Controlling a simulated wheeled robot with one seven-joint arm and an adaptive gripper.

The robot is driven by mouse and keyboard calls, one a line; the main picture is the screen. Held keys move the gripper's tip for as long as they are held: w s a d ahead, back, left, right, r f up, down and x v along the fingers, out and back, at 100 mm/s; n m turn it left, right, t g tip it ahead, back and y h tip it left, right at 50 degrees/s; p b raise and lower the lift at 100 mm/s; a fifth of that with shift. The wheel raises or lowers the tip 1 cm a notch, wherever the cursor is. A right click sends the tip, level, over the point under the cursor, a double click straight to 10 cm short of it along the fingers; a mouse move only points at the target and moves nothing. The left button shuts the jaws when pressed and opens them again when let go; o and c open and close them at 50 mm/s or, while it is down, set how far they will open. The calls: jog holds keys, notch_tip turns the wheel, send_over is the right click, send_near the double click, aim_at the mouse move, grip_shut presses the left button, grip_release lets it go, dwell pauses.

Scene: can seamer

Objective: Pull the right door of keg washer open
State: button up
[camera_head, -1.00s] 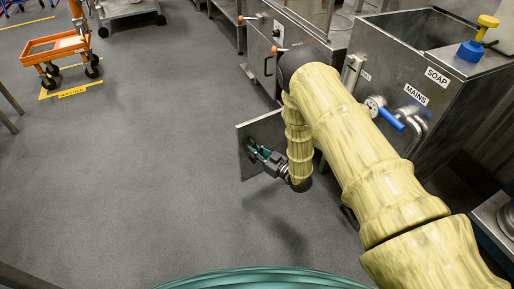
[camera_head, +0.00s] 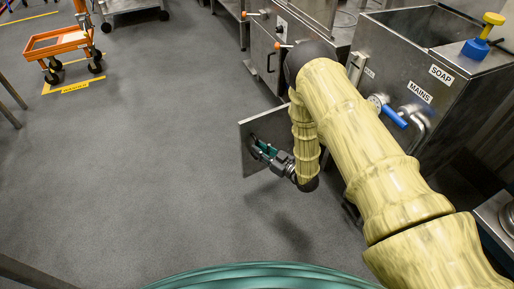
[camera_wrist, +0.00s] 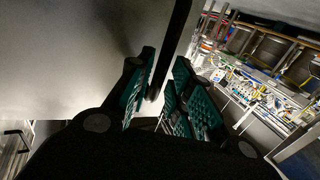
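The keg washer's right door (camera_head: 252,163) is a flat grey metal panel, standing swung out into the aisle, well away from the steel cabinet (camera_head: 262,35). My gripper (camera_head: 262,149) is at the door's face, with its green pads around the handle. In the wrist view, the door panel (camera_wrist: 75,60) fills the left side. The dark bar handle (camera_wrist: 176,45) runs between the pads of my gripper (camera_wrist: 163,75), which appear closed in on it. My arm hides the door's hinge side and the cabinet opening.
A cabinet front with a dark handle (camera_head: 269,62) is behind the door. A steel tank (camera_head: 437,90) with a blue-handled valve (camera_head: 394,116) stands right of my arm. An orange cart (camera_head: 62,42) is far left. The floor left of the door is clear.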

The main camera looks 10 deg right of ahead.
jog(key=v, duration=1)
jog(key=s+d+f+m+g+h, duration=0.3)
jog(key=s+f+h, duration=0.2)
jog(key=s, duration=0.2)
jog(key=s+d+f+m+g+h, duration=0.25)
jog(key=s+f+h, duration=0.2)
jog(key=s, duration=0.35)
jog(key=s+d+m+g+h, duration=0.1)
jog(key=s+m+g+h, duration=0.5)
jog(key=s, duration=1.8)
notch_tip(320, 180, up, 28)
jog(key=n+g+y+p, duration=0.1)
jog(key=n+y+p, duration=0.1)
jog(key=p, duration=2.5)
jog(key=shift+d+g+y, duration=0.2)
jog(key=shift+g+y, duration=0.15)
jog(key=shift+y, duration=0.3)
